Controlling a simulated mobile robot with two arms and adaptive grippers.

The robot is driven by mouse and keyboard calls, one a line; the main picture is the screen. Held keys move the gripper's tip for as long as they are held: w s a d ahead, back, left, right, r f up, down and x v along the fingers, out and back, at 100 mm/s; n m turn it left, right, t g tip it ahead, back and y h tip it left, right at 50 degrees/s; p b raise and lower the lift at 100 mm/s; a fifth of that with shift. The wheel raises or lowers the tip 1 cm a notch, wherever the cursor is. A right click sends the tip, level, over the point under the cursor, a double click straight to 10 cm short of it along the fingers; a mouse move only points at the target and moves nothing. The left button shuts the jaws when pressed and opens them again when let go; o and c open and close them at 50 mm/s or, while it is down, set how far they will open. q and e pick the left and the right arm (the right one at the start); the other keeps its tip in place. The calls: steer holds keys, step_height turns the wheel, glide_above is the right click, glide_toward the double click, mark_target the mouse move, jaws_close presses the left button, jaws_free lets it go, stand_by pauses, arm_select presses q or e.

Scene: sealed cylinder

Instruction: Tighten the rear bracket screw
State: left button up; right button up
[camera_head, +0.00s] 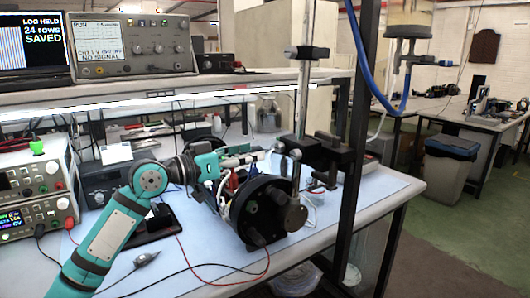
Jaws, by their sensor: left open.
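A black cylinder (262,213) lies on its side on the blue bench mat, its round end cap facing the front right. A teal housing and coloured wires show behind the cap. My left gripper (250,160) is open, reaching in from the left just above the wires at the cylinder's upper back. I cannot tell whether its pale fingers touch anything. A metal rod with a ball knob (295,154) stands in front of the cap's right side. The rear bracket and its screw cannot be made out; the gripper and wires cover that area. My right gripper is not in view.
A dark clamp stand (328,151) with an upright post is close on the right. A black frame post (357,150) rises at the bench's right edge. Power supplies (38,190) stand at left. A red cable (235,283) loops across the front mat. An oscilloscope (130,45) sits on the shelf.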

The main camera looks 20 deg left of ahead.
arm_select(q)
steer(key=v, duration=0.6)
steer(key=shift+f, duration=0.1)
stand_by(0.3)
